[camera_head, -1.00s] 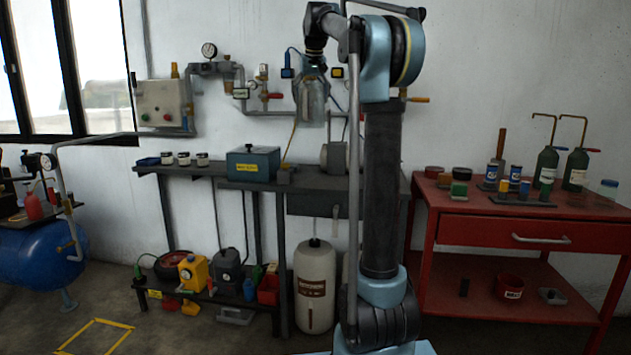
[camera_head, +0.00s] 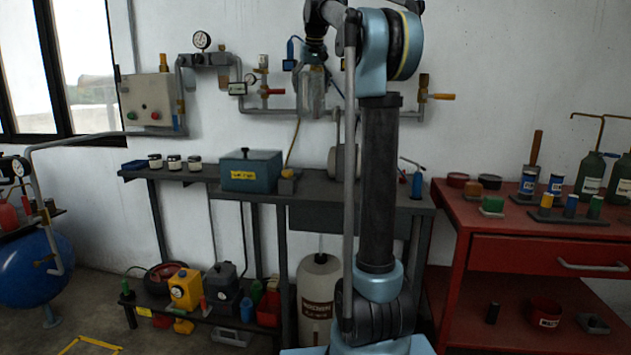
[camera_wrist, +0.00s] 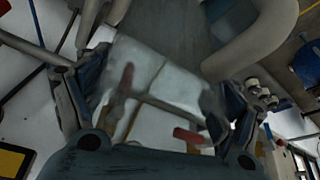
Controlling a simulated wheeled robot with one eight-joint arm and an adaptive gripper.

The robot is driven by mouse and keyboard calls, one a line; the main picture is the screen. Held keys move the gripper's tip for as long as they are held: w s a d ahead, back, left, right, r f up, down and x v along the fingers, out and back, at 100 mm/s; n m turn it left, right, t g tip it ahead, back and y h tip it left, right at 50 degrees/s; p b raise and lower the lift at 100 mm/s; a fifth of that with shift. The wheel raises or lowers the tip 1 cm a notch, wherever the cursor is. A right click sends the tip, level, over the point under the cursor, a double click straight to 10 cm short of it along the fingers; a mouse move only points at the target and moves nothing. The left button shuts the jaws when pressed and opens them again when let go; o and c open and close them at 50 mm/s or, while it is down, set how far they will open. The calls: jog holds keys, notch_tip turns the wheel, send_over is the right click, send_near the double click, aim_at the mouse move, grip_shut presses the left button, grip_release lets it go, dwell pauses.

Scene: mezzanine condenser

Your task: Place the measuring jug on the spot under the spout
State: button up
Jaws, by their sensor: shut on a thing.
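The measuring jug (camera_head: 312,96) is a clear, see-through vessel. It hangs roughly upright from my gripper (camera_head: 313,64), in front of the wall pipes and above the dark bench (camera_head: 208,173). In the wrist view the jug (camera_wrist: 158,72) fills the space between the two fingers of my gripper (camera_wrist: 152,103), which is shut on it. Pipes and a red handle show through its clear wall. A brass valve with an orange handle (camera_head: 440,97) sits on the wall pipe to the right, behind my arm. I cannot make out the spout or the spot under it for certain.
A teal box (camera_head: 250,172) and several small jars (camera_head: 174,162) stand on the bench's left part. A grey rounded unit (camera_head: 341,162) stands behind my arm. A red workbench (camera_head: 480,215) with bottles and cans is at right. A white canister (camera_head: 318,285) stands below.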

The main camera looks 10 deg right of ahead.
notch_tip(320, 180, down, 28)
jog(key=shift+r, duration=0.2)
dwell(0.5)
jog(key=o, duration=1.1)
